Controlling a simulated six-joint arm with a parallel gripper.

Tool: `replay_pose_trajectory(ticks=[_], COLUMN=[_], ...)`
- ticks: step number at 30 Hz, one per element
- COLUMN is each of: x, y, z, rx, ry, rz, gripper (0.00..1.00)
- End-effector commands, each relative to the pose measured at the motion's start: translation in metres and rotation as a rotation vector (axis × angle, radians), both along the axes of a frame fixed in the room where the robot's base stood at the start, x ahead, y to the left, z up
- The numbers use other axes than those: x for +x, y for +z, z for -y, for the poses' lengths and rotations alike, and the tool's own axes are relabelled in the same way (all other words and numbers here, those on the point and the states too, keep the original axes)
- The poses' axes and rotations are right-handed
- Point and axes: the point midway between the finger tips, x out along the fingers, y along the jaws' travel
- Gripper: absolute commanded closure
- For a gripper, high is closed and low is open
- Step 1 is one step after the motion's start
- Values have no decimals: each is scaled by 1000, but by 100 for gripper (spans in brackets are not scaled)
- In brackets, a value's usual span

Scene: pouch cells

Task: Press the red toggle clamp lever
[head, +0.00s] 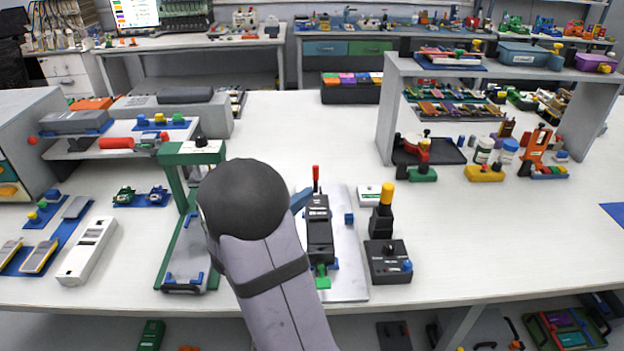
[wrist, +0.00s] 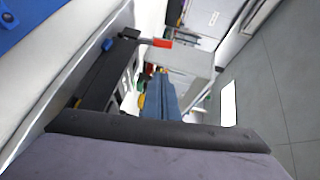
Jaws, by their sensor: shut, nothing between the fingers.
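The red toggle clamp lever (head: 316,178) stands upright at the back end of a black clamp fixture (head: 319,225) on a light plate. In the wrist view the lever's red tip (wrist: 162,43) sticks out from the dark fixture (wrist: 108,75) at upper left. My gripper (head: 301,199) shows as a blue piece just left of the lever, mostly hidden behind my grey arm. In the wrist view my blue gripper fingers (wrist: 163,97) are together and empty, below the red tip in the picture. A small gap seems to separate them from the lever; contact cannot be told.
A green press-like stand (head: 180,225) is close on the left. A black box with a yellow-topped post (head: 388,260) stands to the right. A small white box (head: 368,195) lies behind it.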

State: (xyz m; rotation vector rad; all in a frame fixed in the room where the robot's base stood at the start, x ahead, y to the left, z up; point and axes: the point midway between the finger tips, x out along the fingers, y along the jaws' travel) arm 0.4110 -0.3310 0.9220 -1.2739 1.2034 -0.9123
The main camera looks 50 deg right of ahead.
Motion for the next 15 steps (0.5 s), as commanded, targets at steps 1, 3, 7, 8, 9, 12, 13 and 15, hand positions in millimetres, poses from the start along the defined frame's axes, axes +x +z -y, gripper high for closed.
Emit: replay_pose_trajectory(ticks=[1,3,7,8,9,12,13,15], x=[0,3,7,8,10,23,25,31], y=[-1,-2,-6,-6,-8,-10,-10,-11], z=[11,24,48,53,59,65,67,70], rx=[0,0,-1,1,0,0,0,-1], ry=[-6,-5,-5,-5,-4,0,0,0], rz=[-2,-1,-1,0,-2,1,0,0], gripper=[100,100,100,100,100,100,100,100])
